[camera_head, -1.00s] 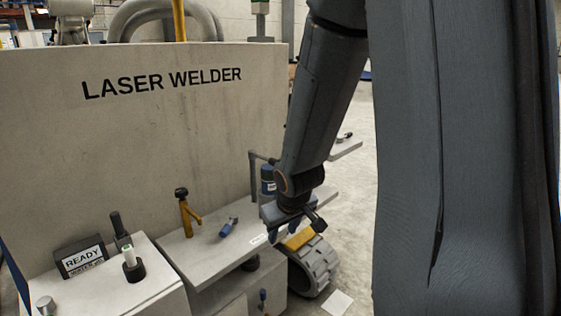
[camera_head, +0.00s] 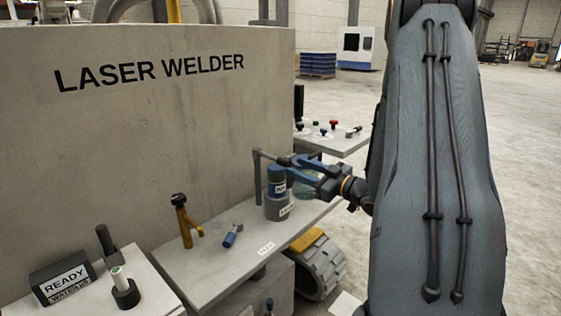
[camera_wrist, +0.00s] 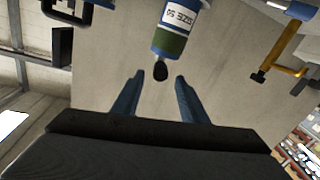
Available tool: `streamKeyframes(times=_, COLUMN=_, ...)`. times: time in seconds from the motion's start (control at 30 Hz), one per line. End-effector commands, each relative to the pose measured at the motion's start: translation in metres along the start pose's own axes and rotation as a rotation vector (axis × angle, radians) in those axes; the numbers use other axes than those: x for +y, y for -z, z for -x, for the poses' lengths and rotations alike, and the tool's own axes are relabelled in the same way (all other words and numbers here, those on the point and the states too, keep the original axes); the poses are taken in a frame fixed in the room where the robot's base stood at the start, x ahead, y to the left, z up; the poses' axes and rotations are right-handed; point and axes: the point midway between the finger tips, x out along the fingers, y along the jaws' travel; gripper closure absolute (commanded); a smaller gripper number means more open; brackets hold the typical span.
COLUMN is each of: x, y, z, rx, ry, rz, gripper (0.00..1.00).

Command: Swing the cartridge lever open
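A green-and-blue labelled cylinder (camera_head: 276,182), apparently the cartridge, stands in a grey holder (camera_head: 278,209) on the bench. It also shows upside down in the wrist view (camera_wrist: 178,28). A dark knob (camera_wrist: 160,71) shows at its green end, perhaps the lever's tip; its attachment is unclear. A grey post with a bent arm (camera_head: 257,175) stands left of the cylinder. My gripper (camera_head: 290,170) is beside the cylinder's upper part, coming from the right. In the wrist view its blue fingers (camera_wrist: 158,80) are apart and empty, with the knob beyond or between their tips.
A yellow stand with a black knob (camera_head: 187,222) and a blue-handled lever (camera_head: 232,236) stand on the bench (camera_head: 215,275) to the left. The tall welder panel (camera_head: 170,130) rises behind. A side shelf with knobs (camera_head: 340,145) lies beyond my gripper. Open floor is at right.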

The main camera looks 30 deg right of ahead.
Motion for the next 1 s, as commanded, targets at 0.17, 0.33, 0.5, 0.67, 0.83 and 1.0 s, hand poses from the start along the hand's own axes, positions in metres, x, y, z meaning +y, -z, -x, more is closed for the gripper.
streamKeyframes(times=0.17, x=-0.001, y=0.001, z=-0.028, rx=0.000, ry=0.004, rz=0.001, gripper=0.60)
streamKeyframes(times=0.33, x=-0.002, y=0.001, z=-0.053, rx=0.000, ry=0.004, rz=0.000, gripper=0.60)
streamKeyframes(times=0.5, x=-0.002, y=0.001, z=-0.068, rx=-0.001, ry=0.003, rz=0.000, gripper=0.60)
streamKeyframes(times=0.67, x=-0.003, y=0.000, z=-0.072, rx=-0.002, ry=0.003, rz=0.000, gripper=0.60)
streamKeyframes(times=0.83, x=-0.003, y=0.000, z=-0.072, rx=-0.002, ry=0.003, rz=0.000, gripper=0.60)
streamKeyframes(times=1.0, x=-0.003, y=0.000, z=-0.072, rx=-0.001, ry=0.003, rz=0.000, gripper=0.89)
